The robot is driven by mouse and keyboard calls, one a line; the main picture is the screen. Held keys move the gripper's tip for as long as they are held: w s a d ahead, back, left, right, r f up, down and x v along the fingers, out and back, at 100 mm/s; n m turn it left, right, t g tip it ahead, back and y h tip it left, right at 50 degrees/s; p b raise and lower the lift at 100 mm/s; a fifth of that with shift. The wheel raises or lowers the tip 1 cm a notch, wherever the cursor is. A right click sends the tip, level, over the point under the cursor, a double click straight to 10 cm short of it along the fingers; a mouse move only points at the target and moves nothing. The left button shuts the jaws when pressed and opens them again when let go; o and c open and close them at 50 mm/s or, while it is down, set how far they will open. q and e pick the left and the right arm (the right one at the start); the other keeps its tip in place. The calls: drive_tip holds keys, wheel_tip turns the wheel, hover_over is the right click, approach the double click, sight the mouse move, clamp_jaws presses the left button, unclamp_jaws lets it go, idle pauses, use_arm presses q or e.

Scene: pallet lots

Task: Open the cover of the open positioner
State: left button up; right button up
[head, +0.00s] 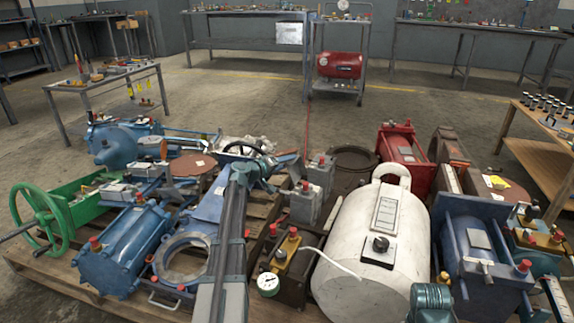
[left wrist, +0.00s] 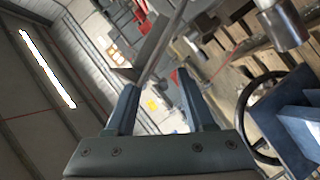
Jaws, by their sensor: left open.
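I cannot tell for certain which device is the open positioner. A grey box-shaped unit with a red cap (head: 303,203) stands near the middle of the pallet, and a yellow-topped unit (head: 287,250) with a round gauge (head: 268,284) sits in front of it. My left gripper (head: 266,163) is above the middle of the lot, beside the black handwheel (head: 241,150). In the left wrist view its fingers (left wrist: 158,100) are apart, with a grey metal bar (left wrist: 163,38) beyond them; contact cannot be told. My right gripper is not in view.
A large white cylinder (head: 335,255) stands right of the middle. Blue actuators (head: 123,245) and a green handwheel (head: 42,218) lie left; a red actuator (head: 402,155) is behind right. A wooden table (head: 548,160) is at the right.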

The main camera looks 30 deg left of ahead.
use_arm(q)
clamp_jaws()
idle(0.3)
drive_tip(key=shift+s+a, duration=0.1)
idle(1.1)
